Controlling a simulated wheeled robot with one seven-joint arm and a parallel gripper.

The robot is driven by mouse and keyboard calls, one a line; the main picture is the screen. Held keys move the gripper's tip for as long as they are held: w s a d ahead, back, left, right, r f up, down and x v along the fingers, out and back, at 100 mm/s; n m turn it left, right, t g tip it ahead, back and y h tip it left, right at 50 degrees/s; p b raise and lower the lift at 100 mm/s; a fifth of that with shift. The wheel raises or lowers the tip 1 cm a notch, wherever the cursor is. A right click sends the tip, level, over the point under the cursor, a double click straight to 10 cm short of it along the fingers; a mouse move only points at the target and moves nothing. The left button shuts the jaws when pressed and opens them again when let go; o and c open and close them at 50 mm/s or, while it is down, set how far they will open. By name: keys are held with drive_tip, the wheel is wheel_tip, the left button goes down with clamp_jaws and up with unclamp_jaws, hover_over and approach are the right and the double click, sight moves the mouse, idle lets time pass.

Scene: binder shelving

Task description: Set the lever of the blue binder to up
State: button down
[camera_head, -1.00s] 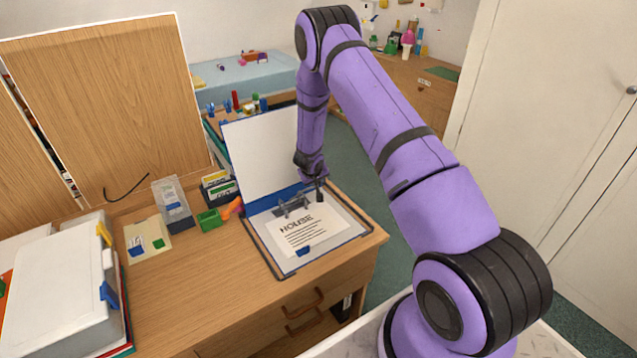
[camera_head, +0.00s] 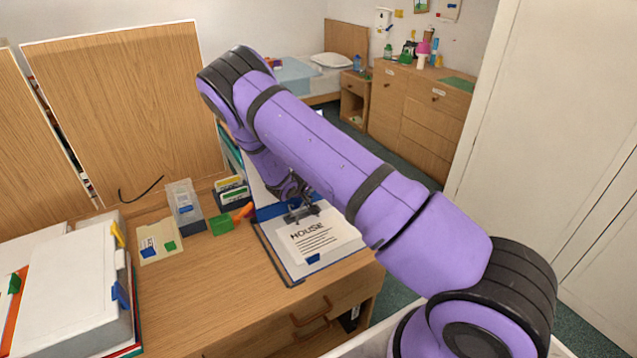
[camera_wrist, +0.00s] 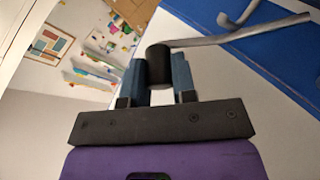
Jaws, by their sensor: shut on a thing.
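The blue binder (camera_head: 269,211) lies open on the desk, its white cover side raised behind and largely hidden by my arm. A sheet reading "HOUSE" (camera_head: 319,238) lies in it, below the metal ring mechanism (camera_head: 302,214). My gripper (camera_wrist: 157,68) is shut on the black knob of the lever (camera_wrist: 240,32), with one finger on each side. The lever's metal rod runs to the right from the knob in the wrist view, above the blue binder surface (camera_wrist: 280,50). In the head view my gripper (camera_head: 294,190) is by the mechanism, and the lever's angle there is hard to tell.
A green block (camera_head: 221,225), an orange item (camera_head: 243,211) and a clear holder (camera_head: 186,205) stand left of the binder. White binders (camera_head: 70,290) are stacked at the desk's left. Wooden panels (camera_head: 125,105) stand behind. Bare desk (camera_head: 215,285) lies in front.

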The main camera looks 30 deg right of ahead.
drive_tip(key=shift+a+r+h, duration=0.2)
drive_tip(key=shift+a+h, duration=0.5)
drive_tip(key=shift+a, duration=0.05)
drive_tip(key=c, duration=0.9)
unclamp_jaws()
drive_tip(key=shift+a, duration=0.1)
drive_tip(key=v, duration=1)
drive_tip(key=shift+s+a+r, duration=0.1)
drive_tip(key=shift+s+a, duration=0.15)
